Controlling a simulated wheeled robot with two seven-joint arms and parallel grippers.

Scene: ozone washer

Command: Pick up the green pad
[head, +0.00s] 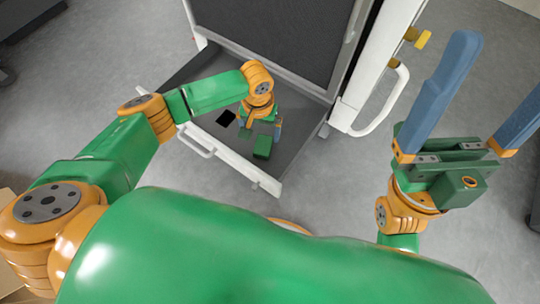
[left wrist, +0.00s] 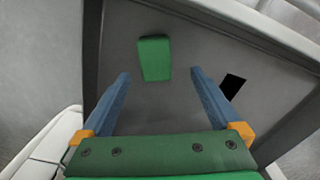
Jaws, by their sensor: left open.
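The green pad (head: 262,148) is a small green block lying on the dark grey tray floor of the washer. In the left wrist view the green pad (left wrist: 154,58) lies ahead of the left gripper, with its near end between the blue fingertips in the picture. My left gripper (head: 262,131) reaches down over the tray close to the pad. In the left wrist view the left gripper (left wrist: 160,74) is open and empty, with gaps on both sides of the pad. My right gripper (head: 502,78) is raised at the right, open and empty, away from the pad.
A flat black patch (head: 226,118) lies on the tray (head: 195,125) beside the left gripper. The tray has a white front edge with a handle (head: 197,147). A white washer door with a handle (head: 393,103) stands at the right.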

